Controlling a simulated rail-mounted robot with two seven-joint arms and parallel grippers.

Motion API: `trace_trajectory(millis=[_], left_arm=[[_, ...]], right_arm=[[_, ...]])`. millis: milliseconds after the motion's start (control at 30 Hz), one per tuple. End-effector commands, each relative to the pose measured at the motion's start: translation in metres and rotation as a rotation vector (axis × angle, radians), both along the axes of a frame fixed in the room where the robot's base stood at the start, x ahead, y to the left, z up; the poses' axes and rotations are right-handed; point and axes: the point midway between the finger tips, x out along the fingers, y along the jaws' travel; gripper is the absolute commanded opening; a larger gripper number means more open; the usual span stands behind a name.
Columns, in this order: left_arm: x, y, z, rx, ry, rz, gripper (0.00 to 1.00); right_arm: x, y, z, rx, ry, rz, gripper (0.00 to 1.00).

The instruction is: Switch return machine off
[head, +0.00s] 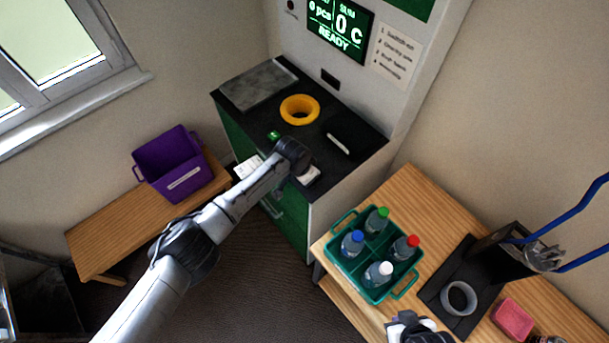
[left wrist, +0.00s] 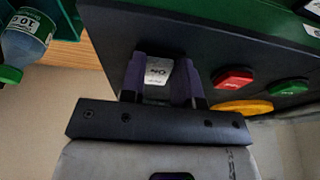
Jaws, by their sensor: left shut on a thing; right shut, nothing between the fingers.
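The return machine (head: 345,145) has a dark counter and a lit green screen (head: 338,25) reading "READY" and "0 C". My left gripper (head: 305,171) is at the counter's front edge. In the left wrist view, my left gripper (left wrist: 160,85) has its two purple fingers shut on a small switch (left wrist: 158,72) with a white face and the letters "ON", seen upside down. The switch's far side is hidden. A red button (left wrist: 233,79) and a green button (left wrist: 288,87) sit beside it. My right gripper (head: 410,325) is shut and empty at the bottom of the head view.
A yellow ring (head: 299,109) is set in the counter. A purple bin (head: 173,163) sits on the left bench.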

Motion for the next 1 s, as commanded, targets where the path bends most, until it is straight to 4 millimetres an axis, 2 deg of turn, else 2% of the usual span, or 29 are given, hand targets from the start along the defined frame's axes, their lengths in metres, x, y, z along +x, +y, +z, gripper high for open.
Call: trace_trajectory(millis=[233,600,633,900,1000], left_arm=[[0.0034,-0.0038,0.0028,0.112,0.1,0.0,0.06],[0.0028,-0.0037,0.0043,0.13,0.118,0.0,0.06],[0.0029,-0.0037,0.0043,0.13,0.117,0.0,0.31],[0.0029,-0.0036,0.0043,0.129,0.116,0.0,0.55],[0.0029,-0.0036,0.0043,0.129,0.116,0.0,0.55]], right_arm=[[0.0,-0.0001,-0.0091,0.0,0.0,0.0,0.0],[-0.0001,-0.0001,-0.0092,0.0,0.0,0.0,0.0],[-0.0001,-0.0001,-0.0092,0.0,0.0,0.0,0.0],[-0.0001,-0.0001,-0.0092,0.0,0.0,0.0,0.0],[-0.0002,-0.0001,-0.0092,0.0,0.001,0.0,0.0]])
